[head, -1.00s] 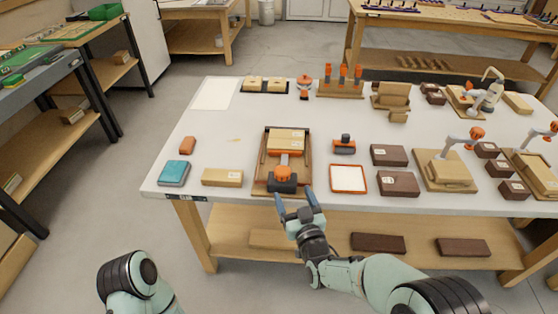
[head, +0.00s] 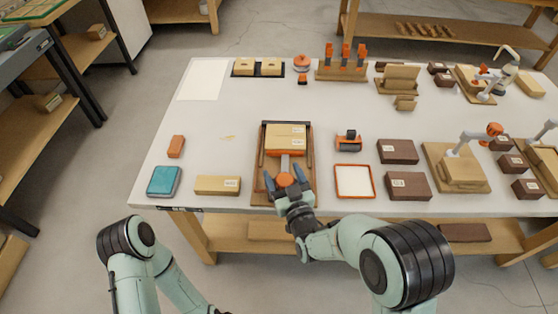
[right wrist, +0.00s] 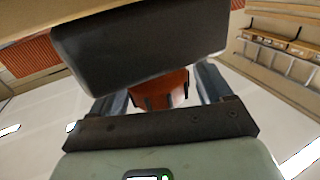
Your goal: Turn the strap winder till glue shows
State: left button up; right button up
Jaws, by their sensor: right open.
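The strap winder is the orange knob (head: 285,179) with a dark body at the front of a wooden clamping tray (head: 261,190). Wooden blocks (head: 286,134) lie in the tray behind it, with a grey and orange strap piece between. My right gripper (head: 283,179) is open, its blue-grey fingers on either side of the knob. In the right wrist view the orange knob (right wrist: 165,92) shows between the fingers, below a big dark block (right wrist: 140,45). I cannot tell whether the fingers touch it. No glue is visible. My left gripper is out of view.
Left of the tray are a light wooden block (head: 217,185), a teal block (head: 164,181) and an orange block (head: 176,146). Right are an orange-rimmed tray (head: 353,181), a small black and orange tool (head: 348,141) and dark boxes (head: 398,151).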

jog(key=shift+w+a, duration=0.15)
jog(key=shift+w, duration=0.15)
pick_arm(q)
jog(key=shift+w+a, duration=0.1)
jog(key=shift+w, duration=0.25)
pick_arm(e)
jog(key=shift+s, duration=0.1)
jog(key=c, duration=1)
jog(key=shift+o, duration=0.2)
jog(key=shift+m+t+h+b, duration=0.4)
jog(key=shift+m+h+b, duration=0.6)
jog(key=shift+h, duration=0.7)
jog(key=shift+d+r+m+h, duration=0.15)
jog(key=shift+d+m+h, duration=0.1)
jog(key=shift+m+h, duration=0.75)
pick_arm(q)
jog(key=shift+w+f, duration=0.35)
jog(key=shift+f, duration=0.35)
pick_arm(e)
jog(key=shift+d+m+h, duration=0.2)
jog(key=shift+m+h, duration=0.6)
jog(key=shift+h, duration=0.9)
